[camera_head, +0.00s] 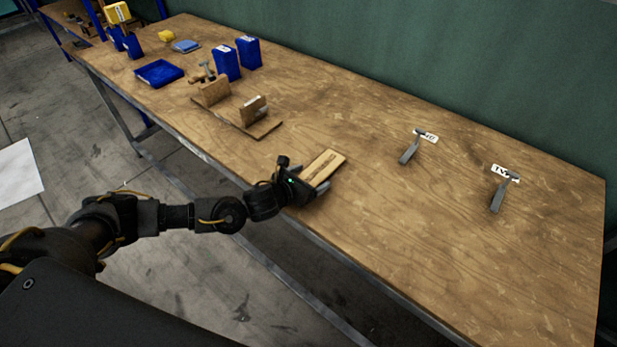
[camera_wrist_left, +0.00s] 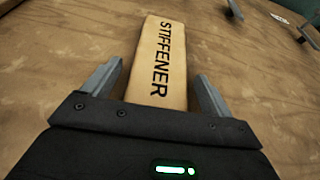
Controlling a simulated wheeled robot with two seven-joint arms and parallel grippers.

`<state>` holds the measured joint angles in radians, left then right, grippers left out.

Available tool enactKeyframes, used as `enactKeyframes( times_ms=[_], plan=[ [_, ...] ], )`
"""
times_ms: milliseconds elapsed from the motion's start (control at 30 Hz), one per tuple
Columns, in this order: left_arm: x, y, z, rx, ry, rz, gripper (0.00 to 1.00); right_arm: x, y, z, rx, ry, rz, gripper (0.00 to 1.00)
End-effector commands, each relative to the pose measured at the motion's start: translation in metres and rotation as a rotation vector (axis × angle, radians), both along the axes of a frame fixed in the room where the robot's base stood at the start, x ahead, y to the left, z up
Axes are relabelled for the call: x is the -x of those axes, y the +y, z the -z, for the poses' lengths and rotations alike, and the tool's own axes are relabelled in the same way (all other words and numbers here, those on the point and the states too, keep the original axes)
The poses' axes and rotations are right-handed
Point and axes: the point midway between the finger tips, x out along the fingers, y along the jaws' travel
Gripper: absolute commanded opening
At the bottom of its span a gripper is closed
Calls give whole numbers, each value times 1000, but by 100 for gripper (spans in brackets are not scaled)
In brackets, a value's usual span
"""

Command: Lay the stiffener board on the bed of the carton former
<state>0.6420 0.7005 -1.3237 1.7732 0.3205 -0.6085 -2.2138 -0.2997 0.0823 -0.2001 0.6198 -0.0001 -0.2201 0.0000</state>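The stiffener board (camera_head: 325,165), a light wooden slat marked STIFFENER, lies near the front edge of the bench. It also shows in the left wrist view (camera_wrist_left: 160,65). My left gripper (camera_head: 314,184) is at the board's near end. In the left wrist view its two fingers (camera_wrist_left: 155,88) are spread on either side of the board, with a visible gap at least on the right. The carton former (camera_head: 238,112) appears to be the wooden fixture with a flat base and upright blocks, left of and beyond the board. My right gripper is not in view.
Two grey metal levers with white labels (camera_head: 410,152) (camera_head: 497,198) stand on the right of the bench. The bench's (camera_head: 430,240) right front is clear.

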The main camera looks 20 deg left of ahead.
Motion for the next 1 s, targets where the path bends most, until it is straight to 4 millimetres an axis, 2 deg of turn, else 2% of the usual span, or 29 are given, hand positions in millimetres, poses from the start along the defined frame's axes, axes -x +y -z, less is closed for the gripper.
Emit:
enactKeyframes(
  times_ms=[300, 367, 800, 1000],
  plan=[
    [0, 0, -7, 0, 0, 0, 85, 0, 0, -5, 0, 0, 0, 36],
    [7, 3, -5, 1, 0, 1, 85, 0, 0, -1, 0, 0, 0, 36],
    [83, 33, -36, 1, 2, 1, 85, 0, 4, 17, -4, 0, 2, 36],
    [100, 40, -46, 1, 0, 1, 85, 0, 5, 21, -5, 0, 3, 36]
  ],
)
